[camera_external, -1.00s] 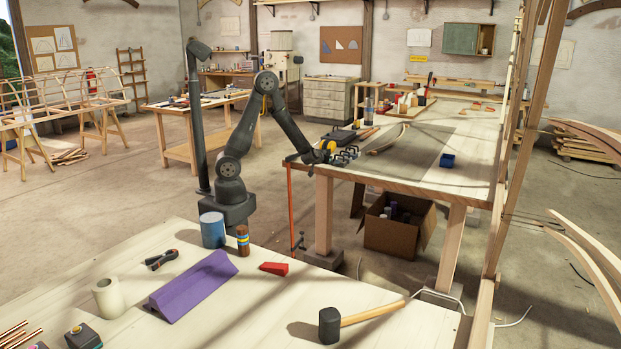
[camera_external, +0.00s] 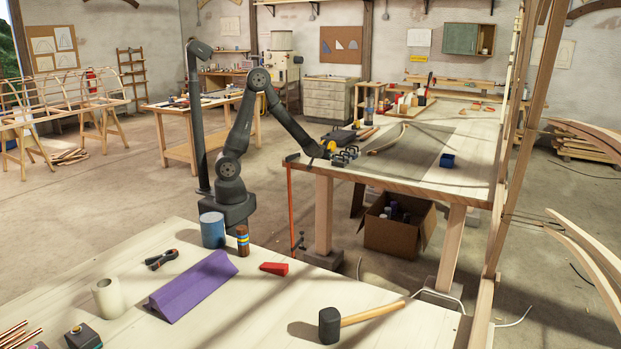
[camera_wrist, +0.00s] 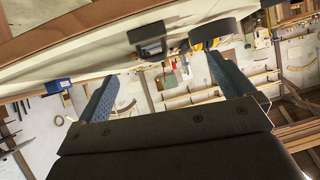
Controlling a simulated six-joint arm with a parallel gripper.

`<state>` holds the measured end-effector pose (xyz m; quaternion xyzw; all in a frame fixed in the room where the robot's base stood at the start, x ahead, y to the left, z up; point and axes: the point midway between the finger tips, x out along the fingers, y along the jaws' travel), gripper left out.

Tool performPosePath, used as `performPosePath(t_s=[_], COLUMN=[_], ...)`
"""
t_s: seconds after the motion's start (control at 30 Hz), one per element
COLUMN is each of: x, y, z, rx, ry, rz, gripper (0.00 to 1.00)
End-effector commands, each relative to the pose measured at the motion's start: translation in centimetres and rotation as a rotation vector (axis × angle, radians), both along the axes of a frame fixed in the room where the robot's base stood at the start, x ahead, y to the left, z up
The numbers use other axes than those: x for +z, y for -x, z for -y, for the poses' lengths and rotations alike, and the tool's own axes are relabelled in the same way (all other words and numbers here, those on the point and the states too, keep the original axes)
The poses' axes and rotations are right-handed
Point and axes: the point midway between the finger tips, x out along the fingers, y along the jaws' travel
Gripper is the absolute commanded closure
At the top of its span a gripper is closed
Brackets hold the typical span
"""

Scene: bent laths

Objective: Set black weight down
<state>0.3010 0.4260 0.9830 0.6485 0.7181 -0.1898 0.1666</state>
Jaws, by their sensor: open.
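I cannot tell which weight the task means.
An orange clamp (camera_external: 291,205) hangs at the near left corner. The front table holds a purple block (camera_external: 193,286) and a mallet (camera_external: 330,325).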

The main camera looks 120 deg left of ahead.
Motion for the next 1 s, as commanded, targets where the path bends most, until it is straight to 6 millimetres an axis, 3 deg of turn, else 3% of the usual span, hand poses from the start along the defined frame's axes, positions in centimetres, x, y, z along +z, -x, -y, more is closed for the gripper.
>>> performPosePath(t_s=[0.3, 0.5, 0.63, 1.0], x=[3.8, 5.0, 4.1, -0.8], y=[-1.1, -1.9, -2.0, -1.8], z=[-2.3, -2.9, -3.8, -8.6], rx=[-0.015, -0.056, -0.06, -0.059], ry=[0.227, 0.271, 0.277, 0.277], rz=[0.044, 0.07, 0.071, 0.069], gripper=[0.02, 0.02, 0.02, 0.02])
